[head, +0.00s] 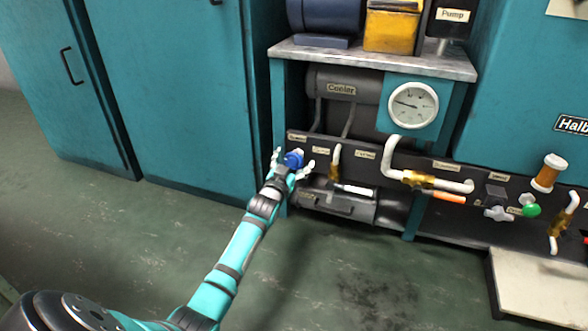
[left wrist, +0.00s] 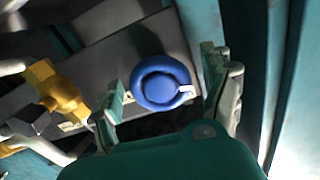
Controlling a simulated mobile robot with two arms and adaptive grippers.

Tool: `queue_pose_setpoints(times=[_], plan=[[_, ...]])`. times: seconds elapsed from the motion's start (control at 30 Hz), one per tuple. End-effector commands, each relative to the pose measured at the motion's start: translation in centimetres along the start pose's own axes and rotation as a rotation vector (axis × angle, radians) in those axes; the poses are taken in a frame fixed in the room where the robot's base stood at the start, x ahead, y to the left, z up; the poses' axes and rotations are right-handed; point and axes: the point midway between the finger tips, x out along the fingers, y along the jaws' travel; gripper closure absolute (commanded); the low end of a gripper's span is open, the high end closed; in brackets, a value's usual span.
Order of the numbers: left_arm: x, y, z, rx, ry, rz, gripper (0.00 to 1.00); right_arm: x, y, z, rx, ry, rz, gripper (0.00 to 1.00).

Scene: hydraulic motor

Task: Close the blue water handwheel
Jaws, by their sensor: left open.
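The blue water handwheel (head: 294,158) sits at the left end of the dark valve panel in the head view. In the left wrist view the round blue handwheel (left wrist: 161,84) faces the camera, with a small pale mark on its right edge. My left gripper (head: 291,163) is open, with one finger on each side of the handwheel. The left wrist view shows the fingers of my left gripper (left wrist: 168,92) left and right of it; the right finger stands a little apart from the rim. Whether the left finger touches it is unclear. My right gripper is not in view.
A brass valve with a white pipe (head: 335,172) is just right of the handwheel; the brass valve (left wrist: 58,88) also shows in the left wrist view. A pressure gauge (head: 413,105) is above the panel. Teal cabinets (head: 175,90) stand left. The green floor (head: 130,230) in front is clear.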

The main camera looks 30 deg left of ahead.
Motion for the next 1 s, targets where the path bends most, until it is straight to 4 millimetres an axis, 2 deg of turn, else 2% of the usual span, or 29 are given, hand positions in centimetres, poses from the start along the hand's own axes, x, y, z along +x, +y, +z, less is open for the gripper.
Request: queue_pose_setpoints(times=[0.3,0.73,1.0], plan=[[0.17,0.01,-0.04,0.000,-0.001,0.000,0.20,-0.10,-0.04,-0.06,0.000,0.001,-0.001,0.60],[0.15,0.03,-0.02,0.000,0.000,0.000,0.75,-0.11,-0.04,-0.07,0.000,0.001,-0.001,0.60],[0.14,0.02,-0.18,0.030,-0.001,0.001,0.75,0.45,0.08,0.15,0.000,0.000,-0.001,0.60]])
